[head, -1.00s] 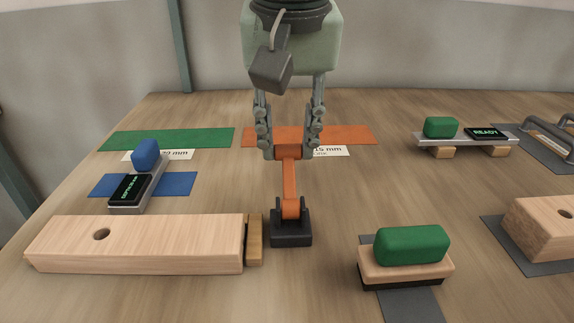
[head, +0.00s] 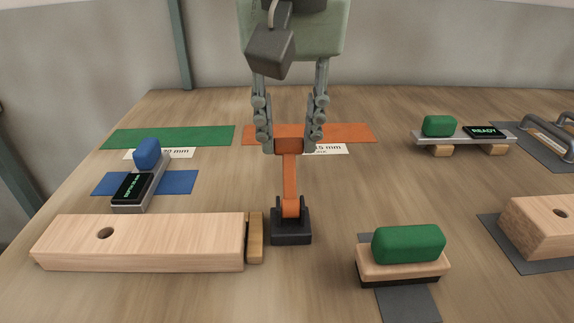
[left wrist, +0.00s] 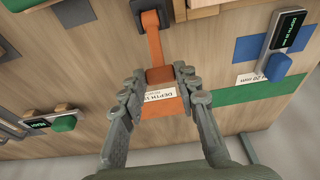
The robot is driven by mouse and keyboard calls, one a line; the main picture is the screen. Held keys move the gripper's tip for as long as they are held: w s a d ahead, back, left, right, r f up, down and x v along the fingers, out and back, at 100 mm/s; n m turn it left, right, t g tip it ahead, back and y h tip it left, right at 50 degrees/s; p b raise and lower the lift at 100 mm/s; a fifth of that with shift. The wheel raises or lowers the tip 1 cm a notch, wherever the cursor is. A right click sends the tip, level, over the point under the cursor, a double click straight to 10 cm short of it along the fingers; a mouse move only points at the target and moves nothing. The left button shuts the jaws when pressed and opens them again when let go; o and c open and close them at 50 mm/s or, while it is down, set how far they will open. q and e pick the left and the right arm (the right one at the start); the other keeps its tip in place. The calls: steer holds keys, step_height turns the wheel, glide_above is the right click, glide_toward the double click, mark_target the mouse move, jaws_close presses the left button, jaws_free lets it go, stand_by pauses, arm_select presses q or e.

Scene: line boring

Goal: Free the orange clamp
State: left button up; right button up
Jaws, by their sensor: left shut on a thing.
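The orange clamp (head: 290,180) is a lever with a wide orange handle, rising from a dark base (head: 290,226) at the right end of a long wooden block (head: 160,242). A small tan wooden piece (head: 256,238) stands between block and base. My left gripper (head: 288,146) is shut on the clamp's handle, one finger on each side. The left wrist view shows the lever (left wrist: 154,45) running from the dark base to the handle between my fingers (left wrist: 160,76). My right gripper is not in view.
A blue-knobbed gauge (head: 134,188) lies left on a blue mat. A green-topped wooden block (head: 405,262) stands at front right. Behind it on the right are a gauge reading READY (head: 485,132) and another drilled block (head: 545,225). Green (head: 175,137) and orange (head: 350,133) mats lie behind.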

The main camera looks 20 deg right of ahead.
mark_target(290, 194)
arm_select(q)
steer(key=shift+s+r, duration=0.1)
steer(key=shift+r, duration=0.05)
steer(key=shift+s+a+r, duration=0.2)
steer(key=shift+s+r, duration=0.2)
steer(key=shift+s, duration=0.25)
steer(key=shift+s+r, duration=0.1)
steer(key=shift+s+a+r, duration=0.25)
steer(key=shift+s, duration=0.6)
steer(key=shift+s+a+r, duration=0.2)
steer(key=shift+s+a, duration=0.1)
steer(key=shift+s, duration=0.45)
